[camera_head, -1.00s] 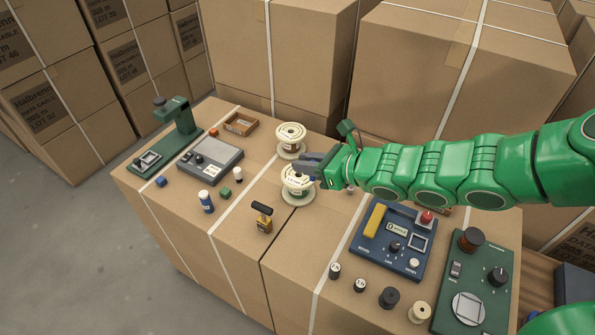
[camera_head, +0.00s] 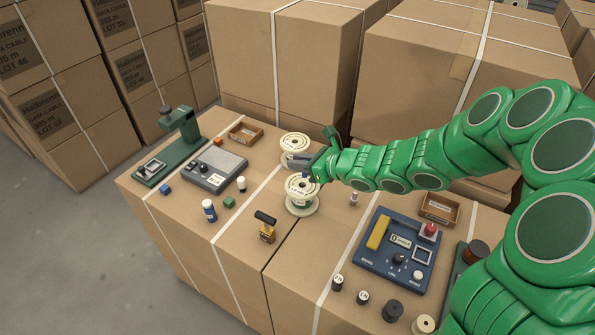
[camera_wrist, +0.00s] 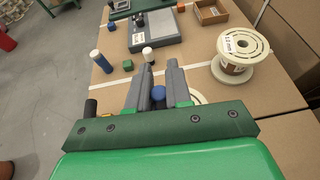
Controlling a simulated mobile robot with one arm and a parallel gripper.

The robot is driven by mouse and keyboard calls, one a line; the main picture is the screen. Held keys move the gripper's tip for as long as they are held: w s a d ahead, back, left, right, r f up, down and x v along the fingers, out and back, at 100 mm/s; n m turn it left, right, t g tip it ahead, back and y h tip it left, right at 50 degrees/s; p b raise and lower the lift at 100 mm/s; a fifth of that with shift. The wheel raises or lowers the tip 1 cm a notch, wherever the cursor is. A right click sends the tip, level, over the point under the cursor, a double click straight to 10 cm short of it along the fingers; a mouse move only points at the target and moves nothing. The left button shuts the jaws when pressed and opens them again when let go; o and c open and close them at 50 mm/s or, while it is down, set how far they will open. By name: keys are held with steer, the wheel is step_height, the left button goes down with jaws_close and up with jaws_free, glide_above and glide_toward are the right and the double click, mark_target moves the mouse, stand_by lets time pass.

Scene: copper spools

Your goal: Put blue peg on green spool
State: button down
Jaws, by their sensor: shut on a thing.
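The blue peg (camera_wrist: 158,93) shows as a round blue end between my fingers in the wrist view. My gripper (camera_wrist: 158,70) is shut on it. In the head view my gripper (camera_head: 302,163) is above the back edge of the green spool (camera_head: 301,207), a cream spool with green winding standing upright on the carton top. In the wrist view part of the green spool's cream rim (camera_wrist: 198,97) shows behind my right finger; the rest is hidden. I cannot tell whether the peg touches the spool, as its lower end is hidden.
A second cream spool (camera_head: 296,144) with brown winding stands just behind; it also shows in the wrist view (camera_wrist: 240,55). A grey scale (camera_head: 211,167), small blocks and a bottle (camera_head: 209,211) are left.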

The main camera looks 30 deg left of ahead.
steer(key=shift+w+a+f, duration=0.25)
steer(key=shift+f, duration=0.25)
steer(key=shift+w+a+f, duration=0.3)
steer(key=shift+f, duration=0.2)
steer(key=shift+w+a+f, duration=0.25)
steer(key=shift+f, duration=1.55)
steer(key=shift+f, duration=0.15)
steer(key=c, duration=1)
jaws_free()
steer(key=shift+c, duration=0.2)
steer(key=shift+r, duration=0.2)
steer(key=v, duration=1.2)
steer(key=shift+f, duration=0.1)
